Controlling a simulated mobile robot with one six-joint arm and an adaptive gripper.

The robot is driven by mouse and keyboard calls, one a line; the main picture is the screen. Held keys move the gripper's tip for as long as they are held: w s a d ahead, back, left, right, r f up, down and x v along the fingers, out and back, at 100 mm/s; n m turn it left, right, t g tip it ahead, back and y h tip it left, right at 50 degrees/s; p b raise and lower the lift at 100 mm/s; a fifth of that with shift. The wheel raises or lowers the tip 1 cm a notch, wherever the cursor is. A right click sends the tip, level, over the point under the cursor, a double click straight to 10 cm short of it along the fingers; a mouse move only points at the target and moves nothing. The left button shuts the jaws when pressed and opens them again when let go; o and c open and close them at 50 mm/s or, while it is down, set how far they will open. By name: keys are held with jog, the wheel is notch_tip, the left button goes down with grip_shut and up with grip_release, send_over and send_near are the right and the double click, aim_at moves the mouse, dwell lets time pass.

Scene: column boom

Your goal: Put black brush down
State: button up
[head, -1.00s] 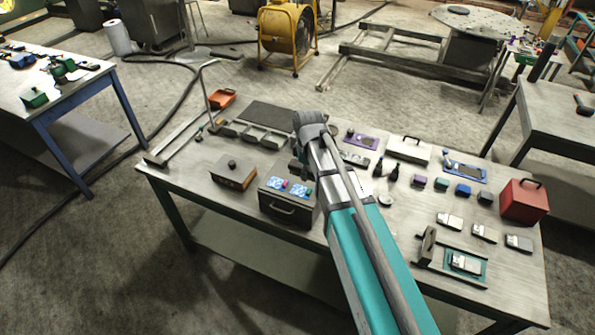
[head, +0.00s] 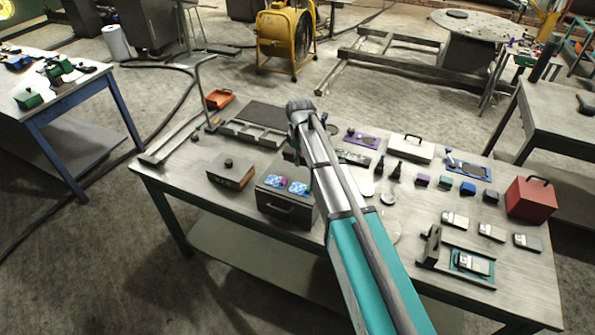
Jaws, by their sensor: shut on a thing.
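My arm reaches over the grey workbench (head: 225,205), and its wrist bends down above the middle of the bench. Only a small dark part of my gripper (head: 290,154) shows, left of the arm link, behind the grey box. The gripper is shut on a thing. I take this to be the black brush, but my arm hides it and I cannot make out its shape. I cannot tell whether it touches the bench.
A grey drawer box (head: 285,203) and a brown box (head: 231,171) stand at the front left. A dark mat (head: 268,115) lies behind a divided rack (head: 250,134). Small bottles (head: 380,166), blocks and a red box (head: 531,199) crowd the right side.

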aim_at(299, 170)
jog(key=shift+w+a+f+b, duration=0.15)
jog(key=shift+w+f+b, duration=0.5)
jog(key=shift+f, duration=0.15)
jog(key=shift+w+a+f+b, duration=0.15)
jog(key=shift+w+f+b, duration=0.45)
jog(key=shift+f, duration=0.15)
jog(key=shift+w+f+b, duration=0.35)
jog(key=shift+f+b, duration=0.1)
jog(key=shift+f, duration=0.05)
jog(key=shift+a+f+b, duration=0.1)
jog(key=shift+f+b, duration=1.4)
jog(key=shift+f, duration=0.1)
jog(key=o, duration=1)
notch_tip(299, 170, up, 12)
jog(key=p, duration=1.2)
